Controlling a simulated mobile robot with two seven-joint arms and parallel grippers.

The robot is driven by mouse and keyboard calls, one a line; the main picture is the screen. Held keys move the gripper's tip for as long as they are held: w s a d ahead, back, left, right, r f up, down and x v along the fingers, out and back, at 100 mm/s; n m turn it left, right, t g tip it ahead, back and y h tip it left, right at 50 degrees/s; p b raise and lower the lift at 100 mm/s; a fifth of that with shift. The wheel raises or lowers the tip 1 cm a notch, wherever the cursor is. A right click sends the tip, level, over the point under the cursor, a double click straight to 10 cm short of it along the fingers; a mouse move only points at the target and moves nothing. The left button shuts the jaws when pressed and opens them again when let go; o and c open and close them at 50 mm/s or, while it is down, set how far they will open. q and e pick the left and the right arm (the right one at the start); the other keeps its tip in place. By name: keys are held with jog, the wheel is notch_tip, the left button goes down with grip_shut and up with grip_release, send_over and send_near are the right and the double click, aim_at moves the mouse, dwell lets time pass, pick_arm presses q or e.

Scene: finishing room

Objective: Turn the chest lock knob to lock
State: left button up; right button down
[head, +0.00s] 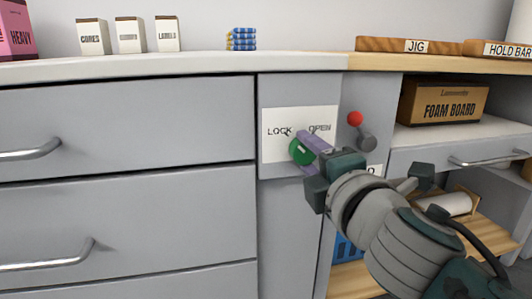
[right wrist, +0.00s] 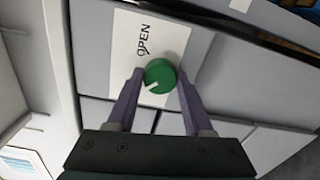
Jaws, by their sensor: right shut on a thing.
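The green knob (head: 301,152) sits on a white plate (head: 285,114) printed LOCK and OPEN, on the grey chest front. My right gripper (head: 309,149) is shut on the knob, its purple fingers on either side. In the right wrist view the knob (right wrist: 159,76) is between my fingertips (right wrist: 158,80). Its white pointer line slants to the lower left there, away from the OPEN word and toward the side where LOCK lies. The LOCK word is hidden in that view. My left gripper is not in view.
Grey drawers with bar handles (head: 50,252) are left of the plate. Small boxes (head: 130,36) and a blue stack (head: 241,39) are on the countertop.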

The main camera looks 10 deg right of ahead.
dwell(0.4)
jog(key=shift+c, duration=1.4)
grip_release()
jog(key=s+p, duration=0.1)
jog(key=s, duration=0.9)
jog(key=shift+d+r+p, duration=0.15)
jog(key=shift+d+p, duration=0.05)
jog(key=shift+p, duration=0.1)
